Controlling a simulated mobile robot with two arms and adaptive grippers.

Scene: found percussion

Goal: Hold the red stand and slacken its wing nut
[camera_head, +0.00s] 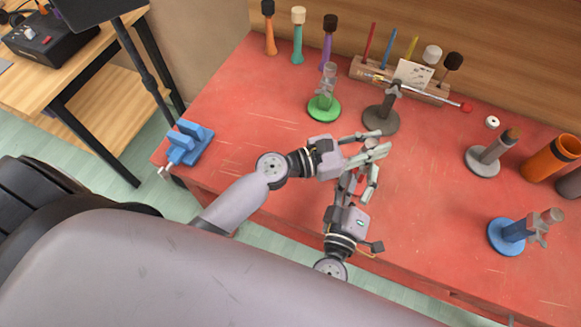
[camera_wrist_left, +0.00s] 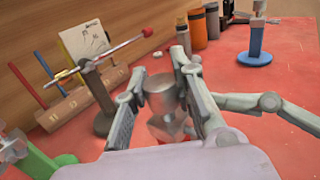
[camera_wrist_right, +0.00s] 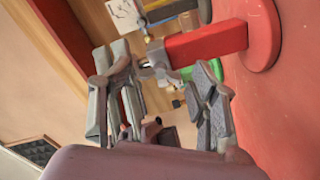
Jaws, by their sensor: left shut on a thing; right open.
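The red stand shows best in the right wrist view, with a round red base (camera_wrist_right: 262,35) and a red post (camera_wrist_right: 205,42). In the left wrist view a grey cylinder (camera_wrist_left: 161,95), the stand's upper part, is between my left fingers. My left gripper (camera_head: 376,145) is shut on the red stand. My right gripper (camera_head: 357,180) is open, close below the left one in the head view. Its fingers (camera_wrist_right: 160,75) are spread beside the top of the post. A small grey part, apparently the wing nut (camera_wrist_right: 157,60), lies between them; contact is unclear. In the head view my grippers mostly hide the stand.
A dark grey stand (camera_head: 381,120) holding a rod and a green stand (camera_head: 323,108) are behind my grippers. A grey stand (camera_head: 482,162), a blue stand (camera_head: 506,238) and an orange cup (camera_head: 552,158) are at right. A blue clamp (camera_head: 190,143) sits at the left corner.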

